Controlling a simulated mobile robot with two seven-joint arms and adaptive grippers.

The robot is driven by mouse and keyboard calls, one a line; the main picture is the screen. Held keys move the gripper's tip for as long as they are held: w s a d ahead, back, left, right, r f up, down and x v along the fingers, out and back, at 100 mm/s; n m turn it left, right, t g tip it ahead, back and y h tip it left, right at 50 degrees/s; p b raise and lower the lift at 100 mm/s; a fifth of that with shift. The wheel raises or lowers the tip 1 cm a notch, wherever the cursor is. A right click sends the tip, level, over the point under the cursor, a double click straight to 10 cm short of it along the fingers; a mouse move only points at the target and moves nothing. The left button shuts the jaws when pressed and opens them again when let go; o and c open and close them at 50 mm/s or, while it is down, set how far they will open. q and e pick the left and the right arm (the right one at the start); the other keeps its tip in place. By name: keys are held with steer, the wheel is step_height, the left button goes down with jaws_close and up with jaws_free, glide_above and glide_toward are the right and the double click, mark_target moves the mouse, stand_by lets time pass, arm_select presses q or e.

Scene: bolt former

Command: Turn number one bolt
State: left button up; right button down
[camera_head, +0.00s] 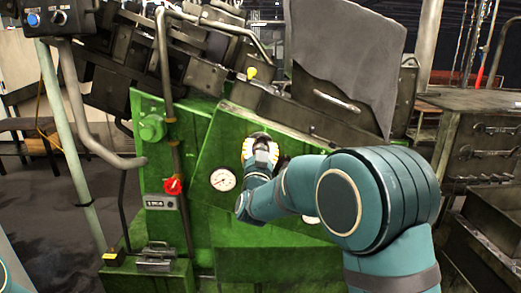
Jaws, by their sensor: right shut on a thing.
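The green bolt former (215,235) fills the middle of the view. My right gripper (258,142) reaches its sloped green front panel from the right, at the panel's upper part. The gripper is shut on a bolt at the panel. My wrist and fingers hide most of that bolt, so its shape and turn angle cannot be made out. A round white gauge (223,179) sits to the left of and below the gripper. Another pale round face (311,220) shows partly under my right forearm. My left gripper is out of view.
A red knob (173,186) and a green round cap (152,127) are on the left of the machine. A control box (58,17) on a post stands at upper left. Dark metal cabinets (480,150) stand at right. Open floor (45,205) lies at left.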

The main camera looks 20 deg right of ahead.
steer(key=n+y, duration=0.1)
steer(key=n, duration=0.1)
steer(key=n+y+b, duration=0.1)
steer(key=n+y, duration=0.1)
steer(key=n, duration=0.1)
steer(key=shift+a+f+n+t+b, duration=0.15)
steer(key=shift+f+n+t+b, duration=0.15)
steer(key=shift+f+t+b, duration=0.1)
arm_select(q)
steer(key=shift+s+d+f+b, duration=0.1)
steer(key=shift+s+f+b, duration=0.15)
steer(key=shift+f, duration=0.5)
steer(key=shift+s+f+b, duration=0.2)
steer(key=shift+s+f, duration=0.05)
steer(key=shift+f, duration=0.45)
arm_select(e)
steer(key=shift+a+n+y, duration=0.1)
steer(key=shift+n+y, duration=1.1)
steer(key=shift+n, duration=1.1)
steer(key=c, duration=0.9)
jaws_free()
steer(key=shift+c, duration=0.2)
steer(key=o, duration=0.5)
steer(key=shift+s+r, duration=0.1)
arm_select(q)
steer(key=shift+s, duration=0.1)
arm_select(e)
steer(key=shift+o, duration=0.3)
steer(key=shift+r, duration=0.15)
